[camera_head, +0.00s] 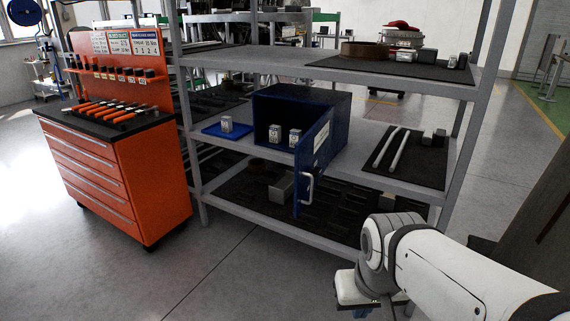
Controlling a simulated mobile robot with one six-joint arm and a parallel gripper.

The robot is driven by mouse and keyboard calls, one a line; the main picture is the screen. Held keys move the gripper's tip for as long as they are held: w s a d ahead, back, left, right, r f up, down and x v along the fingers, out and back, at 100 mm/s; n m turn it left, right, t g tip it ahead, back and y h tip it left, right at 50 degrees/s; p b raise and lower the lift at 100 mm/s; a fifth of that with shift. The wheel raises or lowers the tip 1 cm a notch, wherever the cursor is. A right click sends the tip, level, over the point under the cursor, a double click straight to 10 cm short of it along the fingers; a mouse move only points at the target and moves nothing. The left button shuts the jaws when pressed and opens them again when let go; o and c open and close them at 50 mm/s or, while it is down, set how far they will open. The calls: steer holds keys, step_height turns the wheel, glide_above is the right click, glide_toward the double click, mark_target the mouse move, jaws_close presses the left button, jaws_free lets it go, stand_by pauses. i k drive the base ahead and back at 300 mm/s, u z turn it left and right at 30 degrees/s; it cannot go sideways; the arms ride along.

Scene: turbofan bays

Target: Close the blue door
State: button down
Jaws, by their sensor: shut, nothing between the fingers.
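A dark blue box-shaped cabinet (315,100) stands on the middle shelf of a grey rack. Its blue door (312,160) stands wide open, swung out toward me past the shelf's front edge. The door's outer face is turned to the right and bears a white label and a pale handle (308,187) near its free edge. Two small grey-white blocks (285,136) show inside the cabinet. My gripper (357,292) is at the lower right, below and to the right of the door and apart from it. It is shut and empty; its fingertips are hard to make out.
A blue tray (212,130) with one small block lies left of the cabinet. Two pale rods and small blocks lie on a dark mat (412,160) to its right. An orange tool cart (120,170) stands left of the rack. The floor (240,270) in front is clear.

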mark_target(312, 150)
steer(key=u, duration=0.05)
steer(key=i, duration=1)
steer(key=u, duration=0.05)
